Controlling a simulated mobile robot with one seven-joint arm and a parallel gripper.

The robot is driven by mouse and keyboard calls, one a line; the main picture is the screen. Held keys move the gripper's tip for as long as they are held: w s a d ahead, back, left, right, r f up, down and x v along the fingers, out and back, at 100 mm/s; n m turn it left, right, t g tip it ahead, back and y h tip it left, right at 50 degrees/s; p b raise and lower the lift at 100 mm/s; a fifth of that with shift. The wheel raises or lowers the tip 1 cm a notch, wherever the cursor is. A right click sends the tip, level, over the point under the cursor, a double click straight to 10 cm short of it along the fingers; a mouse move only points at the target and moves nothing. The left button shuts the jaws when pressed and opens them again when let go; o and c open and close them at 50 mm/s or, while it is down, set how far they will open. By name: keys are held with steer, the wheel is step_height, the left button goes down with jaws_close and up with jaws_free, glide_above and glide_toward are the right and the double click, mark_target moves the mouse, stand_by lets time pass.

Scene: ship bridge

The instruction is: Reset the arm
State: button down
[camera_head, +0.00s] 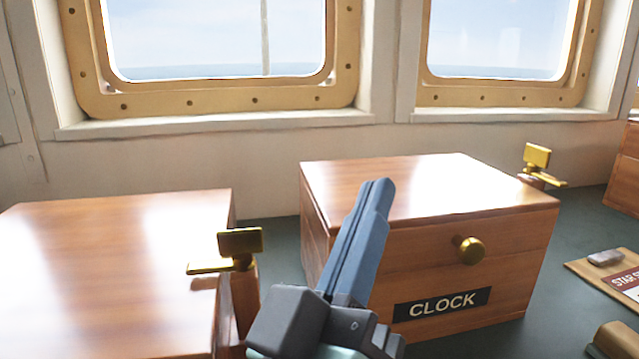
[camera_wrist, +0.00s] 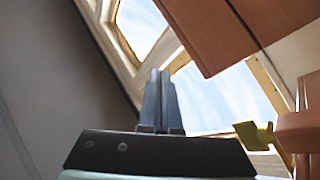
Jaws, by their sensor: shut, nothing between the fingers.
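My gripper (camera_head: 376,190) is raised in front of the wooden box labelled CLOCK (camera_head: 500,220) in the head view. Its two long blue-grey fingers lie together and point up and slightly right, with nothing between them. The fingers cover part of the box's left front. In the wrist view my gripper (camera_wrist: 161,75) is also shut, with the windows (camera_wrist: 245,95) behind it. A wooden surface (camera_wrist: 210,35) shows at the top of that view, and a brass latch (camera_wrist: 255,135) at the right.
A second wooden box (camera_head: 110,270) stands at the left, with a brass latch (camera_head: 238,250) at its right side. The CLOCK box has a brass knob (camera_head: 469,250) and another latch (camera_head: 540,165) beside it. A wooden plaque (camera_head: 600,270) lies at the right. Dark green counter shows between the boxes.

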steer(key=s+a+r+t+y+p, duration=0.1)
steer(key=r+y+p, duration=0.4)
steer(key=r+p, duration=1)
steer(key=s+a+r+t+y+p, duration=0.2)
steer(key=r+t+y+p, duration=0.3)
steer(key=r+p, duration=1)
step_height(320, 180, up, 14)
steer(key=shift+a+f+m, duration=0.1)
steer(key=shift+a+m, duration=0.2)
steer(key=shift+a, duration=0.2)
